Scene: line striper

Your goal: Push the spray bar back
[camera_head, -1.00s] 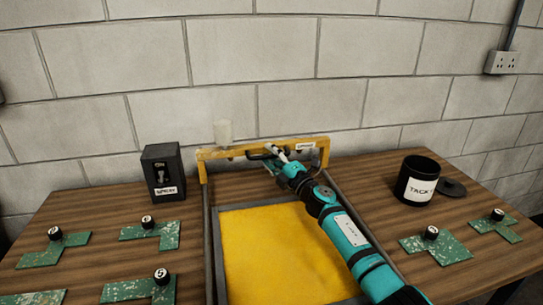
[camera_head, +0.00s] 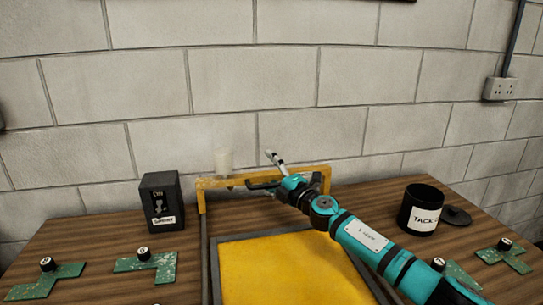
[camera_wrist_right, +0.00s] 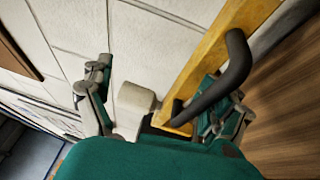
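The spray bar (camera_head: 236,181) is a yellow beam across the back of the frame, near the wall. In the right wrist view the yellow bar (camera_wrist_right: 222,52) and black handle (camera_wrist_right: 236,68) show large. My right gripper (camera_wrist_right: 160,100) is open, its fingers wide apart. The handle is near the right finger in that view; I cannot tell whether they touch. In the head view one finger points up above the bar. My left gripper is out of view.
Dark rails (camera_head: 206,250) flank a yellow panel (camera_head: 290,270) below the bar. A black switch box (camera_head: 160,200) stands left; a black TACK can (camera_head: 422,208) and lid stand right. Several green pieces with black knobs lie on the wooden table. The block wall is close behind.

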